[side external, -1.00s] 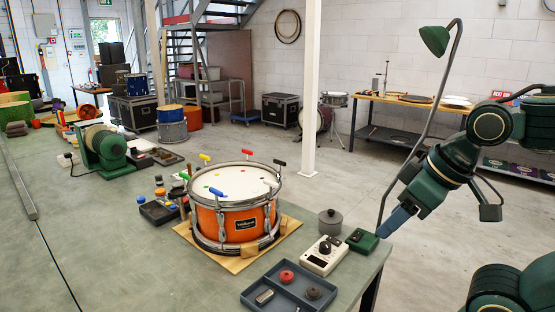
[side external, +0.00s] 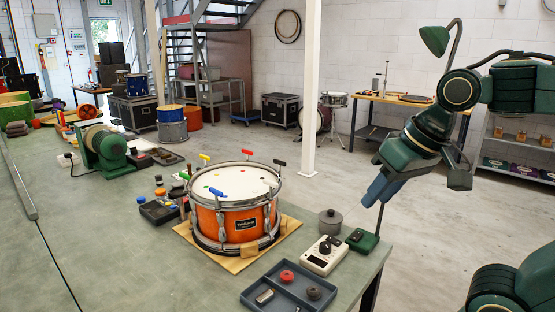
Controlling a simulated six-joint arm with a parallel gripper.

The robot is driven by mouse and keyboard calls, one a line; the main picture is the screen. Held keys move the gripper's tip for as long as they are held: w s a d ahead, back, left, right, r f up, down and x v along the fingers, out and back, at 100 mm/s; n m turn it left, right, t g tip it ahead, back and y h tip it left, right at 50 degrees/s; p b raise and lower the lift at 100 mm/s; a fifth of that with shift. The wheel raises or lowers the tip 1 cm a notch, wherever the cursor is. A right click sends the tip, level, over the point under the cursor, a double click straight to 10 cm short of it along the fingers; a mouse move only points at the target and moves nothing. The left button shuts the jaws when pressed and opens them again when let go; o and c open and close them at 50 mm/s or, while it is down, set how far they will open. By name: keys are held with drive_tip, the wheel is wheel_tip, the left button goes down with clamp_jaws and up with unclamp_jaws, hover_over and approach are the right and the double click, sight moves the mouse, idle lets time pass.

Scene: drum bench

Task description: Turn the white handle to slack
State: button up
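An orange snare drum (side external: 230,222) stands upright on a wooden board (side external: 290,226). T-shaped handles stand around its rim: yellow (side external: 205,157), blue (side external: 217,193), black (side external: 280,163), and a red one at the back (side external: 247,153). Another handle stands at the left rim. I cannot make out a white handle. My gripper (side external: 370,202), at the blue end of my arm, hangs in the air to the right of the drum, well apart from it. It points down and left. Its fingers are too small to tell whether they are open or shut.
A grey tray (side external: 262,290) with a red knob, a white meter (side external: 324,256), a green box (side external: 362,240) and a grey lidded pot (side external: 330,222) stand right of the drum. A lamp (side external: 434,40) arches by my arm. A green motor (side external: 105,150) stands further left.

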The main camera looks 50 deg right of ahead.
drive_tip(key=w+d+r+m+g, duration=0.1)
drive_tip(key=w+r+m, duration=0.4)
drive_tip(key=w+m, duration=0.4)
drive_tip(key=m+g, duration=0.4)
drive_tip(key=m, duration=1.9)
hover_over(270, 181)
drive_tip(key=shift+d+f, duration=0.1)
drive_tip(key=shift+f, duration=1.5)
drive_tip(key=shift+f, duration=0.15)
drive_tip(key=shift+f, duration=6.75)
clamp_jaws()
